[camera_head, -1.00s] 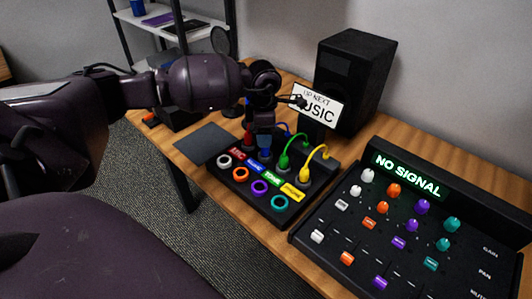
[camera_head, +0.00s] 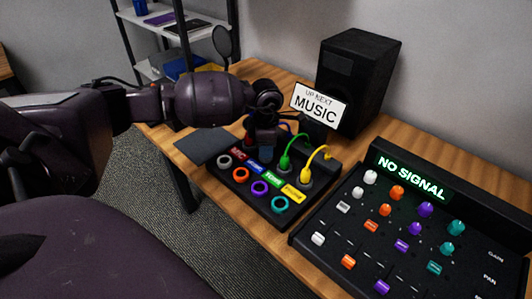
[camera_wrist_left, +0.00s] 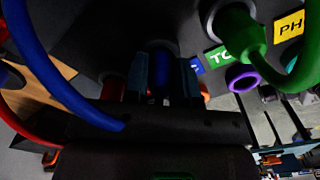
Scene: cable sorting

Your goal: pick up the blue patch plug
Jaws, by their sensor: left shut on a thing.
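My left gripper (camera_head: 264,148) points down at the patch box (camera_head: 237,191), over its back row of plugs. In the left wrist view its two fingers (camera_wrist_left: 164,80) are shut around the blue patch plug (camera_wrist_left: 162,87), one on each side. Its thick blue cable (camera_wrist_left: 48,72) loops out to the left in that view. In the head view the gripper mostly hides the blue plug. Whether the plug is fully seated in its socket is hard to tell. My right gripper is not in view.
A red plug (camera_wrist_left: 112,88) stands close beside the fingers. A green plug (camera_head: 285,160) and a yellow plug (camera_head: 306,171) stand right of the gripper. A sign reading MUSIC (camera_head: 318,105), a speaker (camera_head: 355,80) and a mixer (camera_head: 400,225) are nearby. A dark pad (camera_head: 203,146) lies left.

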